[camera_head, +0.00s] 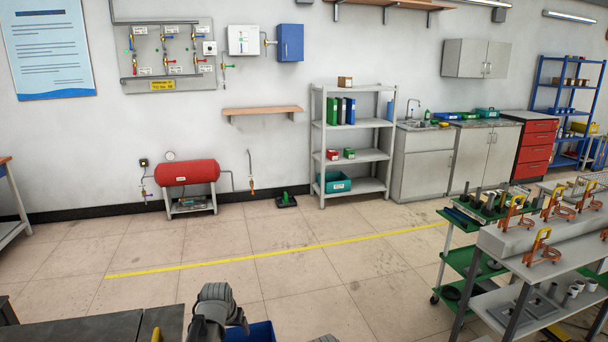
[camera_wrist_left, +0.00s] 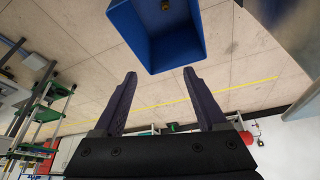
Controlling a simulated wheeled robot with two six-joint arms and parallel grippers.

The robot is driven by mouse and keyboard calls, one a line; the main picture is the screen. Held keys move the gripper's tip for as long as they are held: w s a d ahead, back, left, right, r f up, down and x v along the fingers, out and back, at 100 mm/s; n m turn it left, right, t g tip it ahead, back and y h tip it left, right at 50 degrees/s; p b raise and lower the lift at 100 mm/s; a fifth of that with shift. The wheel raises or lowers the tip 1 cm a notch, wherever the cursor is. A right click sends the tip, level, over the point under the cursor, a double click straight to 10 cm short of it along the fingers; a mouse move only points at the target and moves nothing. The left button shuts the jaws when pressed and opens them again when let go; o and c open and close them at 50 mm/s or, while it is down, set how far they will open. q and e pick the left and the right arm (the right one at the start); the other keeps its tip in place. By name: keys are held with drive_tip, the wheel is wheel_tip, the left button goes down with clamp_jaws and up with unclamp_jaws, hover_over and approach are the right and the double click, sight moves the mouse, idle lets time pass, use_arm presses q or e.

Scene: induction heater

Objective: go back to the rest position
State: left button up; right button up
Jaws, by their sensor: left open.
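My left gripper (camera_head: 240,320) shows at the bottom centre of the head view, at the end of my dark grey arm. In the left wrist view its two dark fingers (camera_wrist_left: 160,71) are spread apart with nothing between them. A blue bin (camera_head: 262,332) is just beyond and beside the gripper, cut off by the lower edge. It also shows in the left wrist view (camera_wrist_left: 178,50), with a small brass-coloured piece (camera_wrist_left: 165,5) inside. Whether the gripper touches the bin I cannot tell.
A dark-topped table (camera_head: 90,328) is at the lower left. A grey bench (camera_head: 500,240) with orange-handled fixtures and a green cart (camera_head: 462,262) stand at the right.

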use_arm(q)
drive_tip(key=s+d+r+p, duration=0.2)
drive_tip(key=s+r+p, duration=1)
drive_tip(key=r+p, duration=0.1)
drive_tip(key=shift+s+r, duration=0.15)
drive_tip(key=shift+r, duration=0.45)
drive_tip(key=shift+d, duration=0.1)
